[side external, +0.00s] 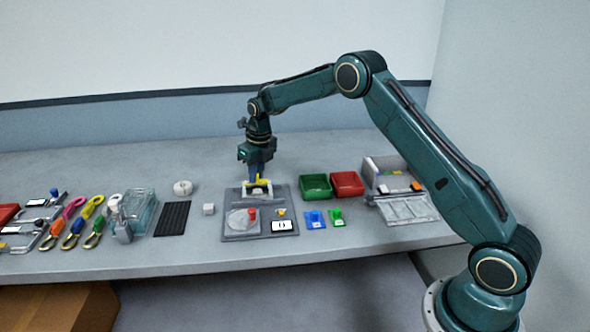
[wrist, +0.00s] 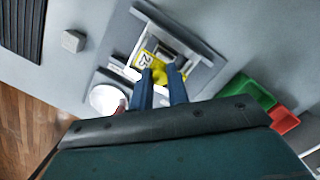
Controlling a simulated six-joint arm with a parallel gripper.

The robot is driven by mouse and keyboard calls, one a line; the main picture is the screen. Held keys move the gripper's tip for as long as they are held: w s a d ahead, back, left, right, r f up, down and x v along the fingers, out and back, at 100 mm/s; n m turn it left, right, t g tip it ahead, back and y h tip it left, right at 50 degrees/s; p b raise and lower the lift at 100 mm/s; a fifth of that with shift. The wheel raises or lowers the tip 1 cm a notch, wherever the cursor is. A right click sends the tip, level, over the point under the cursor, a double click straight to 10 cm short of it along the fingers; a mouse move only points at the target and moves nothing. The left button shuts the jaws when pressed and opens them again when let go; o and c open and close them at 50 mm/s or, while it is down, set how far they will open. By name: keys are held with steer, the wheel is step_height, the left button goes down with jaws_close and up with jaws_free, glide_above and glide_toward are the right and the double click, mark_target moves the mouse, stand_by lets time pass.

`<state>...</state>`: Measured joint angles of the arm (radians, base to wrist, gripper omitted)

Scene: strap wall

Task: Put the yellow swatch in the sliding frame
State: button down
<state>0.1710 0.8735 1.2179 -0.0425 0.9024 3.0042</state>
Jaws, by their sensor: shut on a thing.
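The yellow swatch (side external: 259,183) shows below my gripper (side external: 257,179), over the back part of a grey board. The white sliding frame (wrist: 168,42) lies around and beyond the swatch on the board. In the side view, the frame (side external: 257,194) is partly covered by the swatch and fingers. I cannot tell whether the swatch rests in the frame or hangs just above it.
The grey board (side external: 231,203) also bears a round pale disc (side external: 241,221) with a red knob and a small display (side external: 283,226). Blue (side external: 315,219) and green (side external: 336,217) swatches lie to its right. Green (side external: 315,187) and red (side external: 347,184) bins stand behind them.

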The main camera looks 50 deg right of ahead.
steer(key=shift+f, duration=1.05)
steer(key=shift+f, duration=0.2)
stand_by(0.7)
steer(key=c, duration=0.9)
jaws_free()
steer(key=shift+r, duration=0.1)
steer(key=shift+r, duration=2.95)
